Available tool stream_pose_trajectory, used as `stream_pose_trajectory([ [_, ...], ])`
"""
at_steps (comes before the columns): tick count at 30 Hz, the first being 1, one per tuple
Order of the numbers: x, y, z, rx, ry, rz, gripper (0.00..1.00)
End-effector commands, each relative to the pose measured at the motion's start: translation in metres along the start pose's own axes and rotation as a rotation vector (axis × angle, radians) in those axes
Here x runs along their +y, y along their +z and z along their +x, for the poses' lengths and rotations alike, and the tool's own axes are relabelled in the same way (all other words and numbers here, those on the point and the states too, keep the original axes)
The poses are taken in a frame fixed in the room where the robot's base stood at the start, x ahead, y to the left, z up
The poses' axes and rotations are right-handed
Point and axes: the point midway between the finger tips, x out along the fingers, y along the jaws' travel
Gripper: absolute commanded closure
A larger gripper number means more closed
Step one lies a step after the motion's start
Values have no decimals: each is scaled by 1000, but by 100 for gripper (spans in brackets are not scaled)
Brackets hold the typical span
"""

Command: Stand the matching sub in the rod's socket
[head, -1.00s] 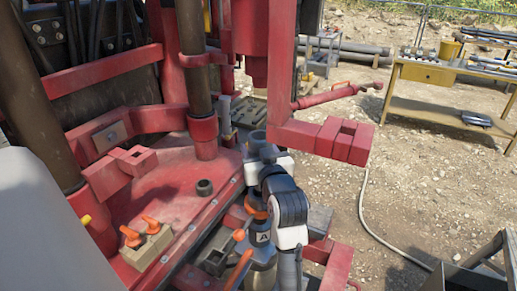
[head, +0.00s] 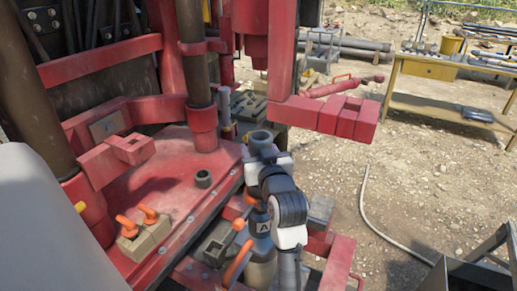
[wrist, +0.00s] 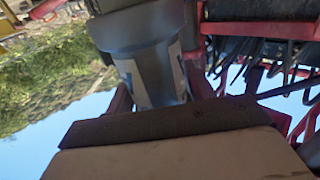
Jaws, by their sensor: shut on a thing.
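My gripper (head: 264,157) is near the middle of the head view, shut on a dark grey hollow cylinder, the sub (head: 260,139). Its open top end points up above the jaws. In the wrist view the sub (wrist: 147,55) is large at the top centre, and its far end is cut off by the frame. A short dark ring with an open top (head: 203,179) stands on the red deck, left of my gripper and apart from it. It looks like a socket; I cannot tell whether it is the rod's. The sub's lower end is hidden in the head view.
A red bracket arm (head: 323,113) extends close to the right of my gripper. A block with orange levers (head: 143,238) sits on the deck (head: 165,205) at the left. A dark upright pipe (head: 194,65) stands behind the ring. A workbench (head: 430,71) with parts is at the far right.

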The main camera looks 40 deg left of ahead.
Motion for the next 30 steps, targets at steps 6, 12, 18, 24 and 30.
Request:
stream_pose_trajectory([
  [6,0,0,-1,9,0,-2,100],
  [12,0,0,-1,9,0,-2,100],
  [18,0,0,-1,9,0,-2,100],
  [24,0,3,-1,9,0,-2,100],
  [30,0,7,-1,8,0,-2,100],
])
